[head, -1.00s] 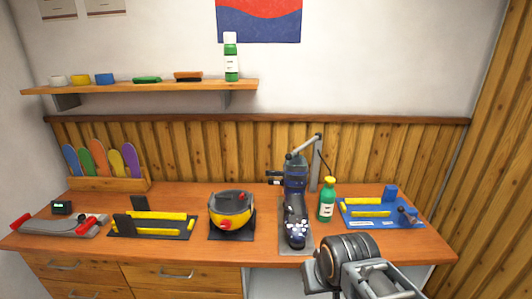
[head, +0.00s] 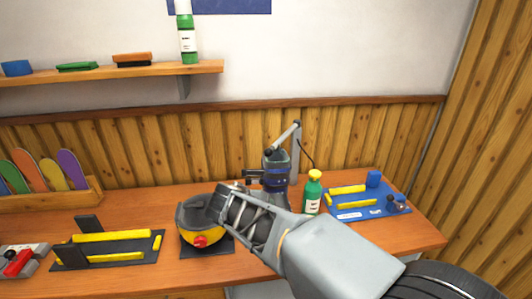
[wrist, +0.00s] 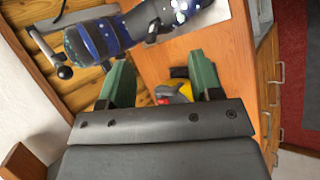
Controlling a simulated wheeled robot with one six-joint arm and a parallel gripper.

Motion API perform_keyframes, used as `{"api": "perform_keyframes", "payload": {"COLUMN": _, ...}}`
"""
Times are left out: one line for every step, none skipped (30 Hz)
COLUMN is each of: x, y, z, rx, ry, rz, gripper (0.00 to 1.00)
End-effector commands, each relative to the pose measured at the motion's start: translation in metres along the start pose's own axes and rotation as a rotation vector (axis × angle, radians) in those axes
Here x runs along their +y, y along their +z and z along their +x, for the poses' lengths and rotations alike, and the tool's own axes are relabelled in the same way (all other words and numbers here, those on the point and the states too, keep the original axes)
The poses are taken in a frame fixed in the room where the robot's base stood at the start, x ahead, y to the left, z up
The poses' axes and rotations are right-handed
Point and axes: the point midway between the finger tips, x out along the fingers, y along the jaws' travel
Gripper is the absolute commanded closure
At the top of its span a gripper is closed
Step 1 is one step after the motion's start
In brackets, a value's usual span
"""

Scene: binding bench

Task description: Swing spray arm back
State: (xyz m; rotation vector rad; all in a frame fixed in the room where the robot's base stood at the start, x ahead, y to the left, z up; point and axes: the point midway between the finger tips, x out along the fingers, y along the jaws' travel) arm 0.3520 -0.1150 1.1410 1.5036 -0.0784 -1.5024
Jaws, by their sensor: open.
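The grey metal spray arm (head: 284,139) reaches from its post (head: 295,162) over the dark blue ski boot (head: 274,168). In the wrist view the boot (wrist: 102,38) lies across the top, and a thin rod with a black knob (wrist: 65,72), apparently part of the spray arm, is at upper left. My gripper (wrist: 160,80) is open, with its two green fingers apart and nothing held between them. In the head view my arm hides the lower boot, and the fingertips cannot be made out clearly.
A green bottle with a yellow cap (head: 312,193) stands close to the boot and my arm. The yellow and black round device (head: 196,237) is left of my gripper. A blue fixture (head: 366,211) lies at right, and a black one (head: 105,262) at left.

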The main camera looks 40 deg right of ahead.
Motion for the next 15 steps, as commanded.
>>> {"api": "perform_keyframes", "payload": {"x": 0.013, "y": -0.003, "z": 0.012, "rx": -0.063, "ry": 0.075, "rz": -0.124, "gripper": 0.42}}
{"api": "perform_keyframes", "payload": {"x": 0.025, "y": -0.004, "z": 0.016, "rx": -0.100, "ry": 0.126, "rz": -0.202, "gripper": 0.42}}
{"api": "perform_keyframes", "payload": {"x": 0.038, "y": -0.007, "z": 0.021, "rx": -0.151, "ry": 0.189, "rz": -0.301, "gripper": 0.42}}
{"api": "perform_keyframes", "payload": {"x": 0.048, "y": -0.009, "z": 0.024, "rx": -0.186, "ry": 0.235, "rz": -0.373, "gripper": 0.42}}
{"api": "perform_keyframes", "payload": {"x": 0.058, "y": -0.013, "z": 0.026, "rx": -0.221, "ry": 0.280, "rz": -0.443, "gripper": 0.42}}
{"api": "perform_keyframes", "payload": {"x": 0.069, "y": -0.018, "z": 0.029, "rx": -0.266, "ry": 0.336, "rz": -0.530, "gripper": 0.42}}
{"api": "perform_keyframes", "payload": {"x": 0.077, "y": -0.023, "z": 0.029, "rx": -0.297, "ry": 0.376, "rz": -0.590, "gripper": 0.42}}
{"api": "perform_keyframes", "payload": {"x": 0.085, "y": -0.028, "z": 0.030, "rx": -0.326, "ry": 0.413, "rz": -0.648, "gripper": 0.42}}
{"api": "perform_keyframes", "payload": {"x": 0.093, "y": -0.034, "z": 0.031, "rx": -0.363, "ry": 0.459, "rz": -0.718, "gripper": 0.42}}
{"api": "perform_keyframes", "payload": {"x": 0.099, "y": -0.039, "z": 0.031, "rx": -0.388, "ry": 0.492, "rz": -0.765, "gripper": 0.42}}
{"api": "perform_keyframes", "payload": {"x": 0.104, "y": -0.044, "z": 0.031, "rx": -0.412, "ry": 0.521, "rz": -0.808, "gripper": 0.42}}
{"api": "perform_keyframes", "payload": {"x": 0.110, "y": -0.050, "z": 0.031, "rx": -0.439, "ry": 0.557, "rz": -0.860, "gripper": 0.42}}
{"api": "perform_keyframes", "payload": {"x": 0.114, "y": -0.054, "z": 0.031, "rx": -0.457, "ry": 0.581, "rz": -0.893, "gripper": 0.42}}
{"api": "perform_keyframes", "payload": {"x": 0.117, "y": -0.058, "z": 0.030, "rx": -0.473, "ry": 0.602, "rz": -0.922, "gripper": 0.42}}
{"api": "perform_keyframes", "payload": {"x": 0.120, "y": -0.063, "z": 0.030, "rx": -0.493, "ry": 0.627, "rz": -0.956, "gripper": 0.42}}
